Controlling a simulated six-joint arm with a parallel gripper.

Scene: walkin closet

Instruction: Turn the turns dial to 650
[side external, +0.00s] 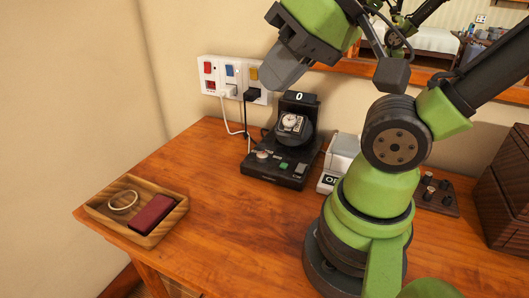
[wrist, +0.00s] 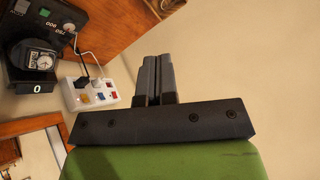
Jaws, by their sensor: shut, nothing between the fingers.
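A black watch winder (side external: 277,180) stands on the wooden desk against the wall, with a watch (side external: 291,123) on its round holder and a small display (side external: 299,97) reading 0. A small dial (side external: 263,154) sits at the left of its front panel.
A white socket strip (side external: 235,78) with switches and plugs is on the wall behind, with cords hanging down. A wooden tray (side external: 100,207) holds a ring-shaped item and a dark red item. A white block (side external: 338,163) stands right of the winder.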

